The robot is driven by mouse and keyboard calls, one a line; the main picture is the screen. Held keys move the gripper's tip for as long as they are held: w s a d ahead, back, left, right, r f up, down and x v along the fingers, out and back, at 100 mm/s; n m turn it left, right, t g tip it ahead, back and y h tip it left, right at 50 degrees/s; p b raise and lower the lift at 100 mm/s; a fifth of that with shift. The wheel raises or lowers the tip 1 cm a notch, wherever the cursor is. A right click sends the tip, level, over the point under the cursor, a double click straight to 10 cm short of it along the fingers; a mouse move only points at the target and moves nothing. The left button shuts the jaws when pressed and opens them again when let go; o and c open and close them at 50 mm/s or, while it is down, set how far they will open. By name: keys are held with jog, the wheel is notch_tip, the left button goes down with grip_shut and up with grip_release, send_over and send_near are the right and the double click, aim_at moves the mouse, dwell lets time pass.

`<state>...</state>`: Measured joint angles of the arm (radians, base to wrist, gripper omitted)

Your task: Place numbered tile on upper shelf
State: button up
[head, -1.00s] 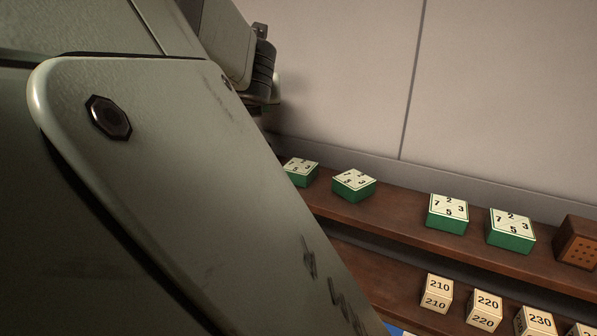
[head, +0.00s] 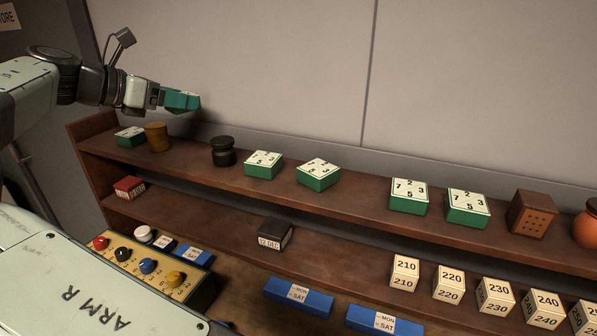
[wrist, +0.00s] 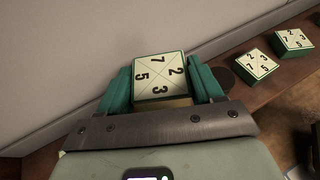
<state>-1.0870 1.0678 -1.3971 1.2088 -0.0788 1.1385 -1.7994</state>
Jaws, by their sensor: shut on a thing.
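My gripper (head: 181,101) is at the upper left in the head view, raised above the upper shelf (head: 360,198) near the wall. In the wrist view its two teal fingers (wrist: 160,84) are shut on a numbered tile (wrist: 160,77), which has a cream face with 7, 2, 3, 5. The fingers mostly hide this tile in the head view. On the upper shelf stand other green-sided numbered tiles: one at the far left (head: 130,136), two near the middle (head: 263,165) (head: 318,173), and two to the right (head: 409,195) (head: 468,208).
A brown cylinder (head: 157,137) and a black jar (head: 223,151) stand on the upper shelf below and near my gripper. A brown perforated box (head: 531,214) and an orange pot (head: 588,227) are at right. Bare shelf lies between the middle and right tiles. Numbered blocks (head: 405,272) stand lower.

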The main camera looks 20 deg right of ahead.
aim_at(188, 156)
jog(key=shift+f, duration=5)
jog(key=shift+f, duration=0.15)
jog(key=o, duration=1.2)
jog(key=shift+c, duration=0.2)
jog(key=shift+a+r, duration=0.15)
jog(key=shift+r, duration=0.05)
jog(key=v, duration=1.2)
